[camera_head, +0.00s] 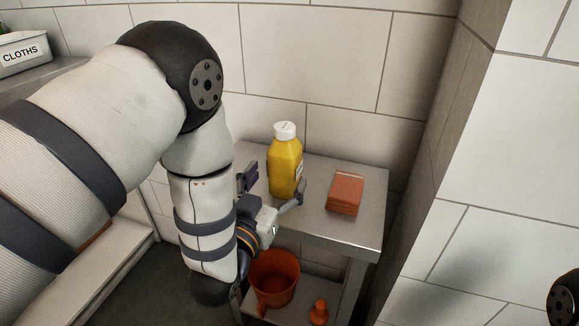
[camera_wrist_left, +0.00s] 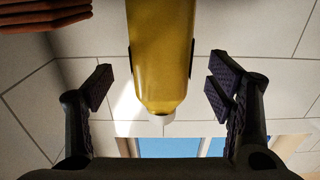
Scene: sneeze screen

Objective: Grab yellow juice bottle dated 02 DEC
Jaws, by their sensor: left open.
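A yellow juice bottle (camera_head: 285,165) with a white cap stands upright on a small metal table. A date cannot be read on it. My left gripper (camera_head: 273,184) is open at the bottle, with one finger to its left and the other near its lower right. In the left wrist view the bottle (camera_wrist_left: 160,60) appears cap down, between the two spread fingers (camera_wrist_left: 160,88). Gaps show on both sides, so the fingers look clear of it. My right gripper is not in view.
A stack of orange-brown cloths (camera_head: 345,193) lies right of the bottle on the metal table (camera_head: 352,231). An orange bucket (camera_head: 274,281) and a small orange object (camera_head: 319,312) are below. Tiled walls stand behind and right. A bin labelled CLOTHS (camera_head: 22,54) is far left.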

